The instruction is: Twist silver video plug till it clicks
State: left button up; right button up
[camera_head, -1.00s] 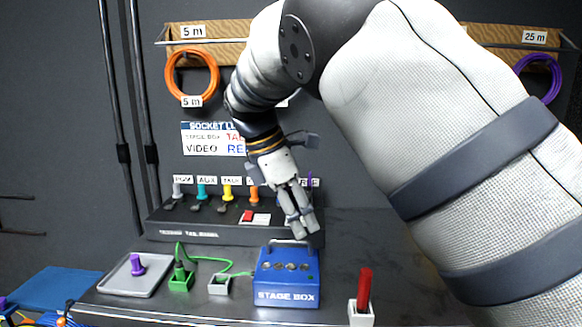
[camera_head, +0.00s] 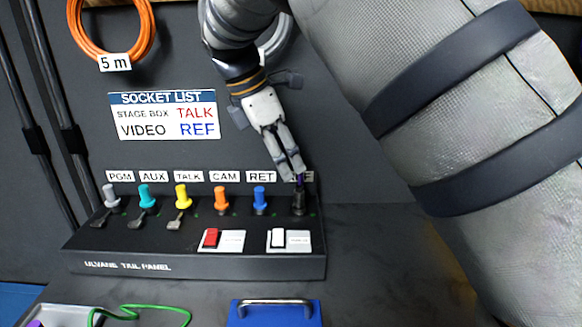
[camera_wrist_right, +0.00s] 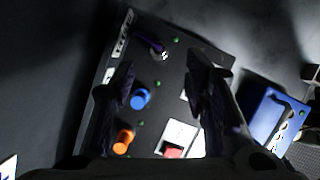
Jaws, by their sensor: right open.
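A silver-grey plug (camera_head: 111,195) stands in the PGM position at the left end of the dark tail panel (camera_head: 190,268). At the right end, by a partly covered label, a dark fitting (camera_head: 298,204) with some purple at its top stands upright; it shows as a purple-and-dark piece with a shiny end in the right wrist view (camera_wrist_right: 152,46). My right gripper (camera_head: 287,176) points down just above this fitting. Its fingers are spread, and the right wrist view shows nothing clamped between them. I cannot tell whether a fingertip touches the fitting. My left gripper is not seen.
Teal (camera_head: 146,196), yellow (camera_head: 182,196), orange (camera_head: 221,200) and blue (camera_head: 260,198) plugs stand in a row. Red (camera_head: 211,238) and white (camera_head: 278,238) switches sit in front. The blue stage box (camera_head: 275,314) is nearer. Dark tabletop right of the panel is clear.

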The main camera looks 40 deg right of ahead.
aim_at(297, 185)
jog(key=x, duration=0.9)
jog(key=shift+w+f, duration=0.1)
jog(key=shift+c, duration=0.2)
grip_shut()
jog(key=shift+f+m+g, duration=0.1)
jog(key=shift+m+g, duration=0.2)
jog(key=shift+m, duration=0.6)
jog(key=shift+m+g+y+b, duration=0.3)
jog(key=shift+m+y, duration=0.1)
jog(key=shift+m, duration=0.4)
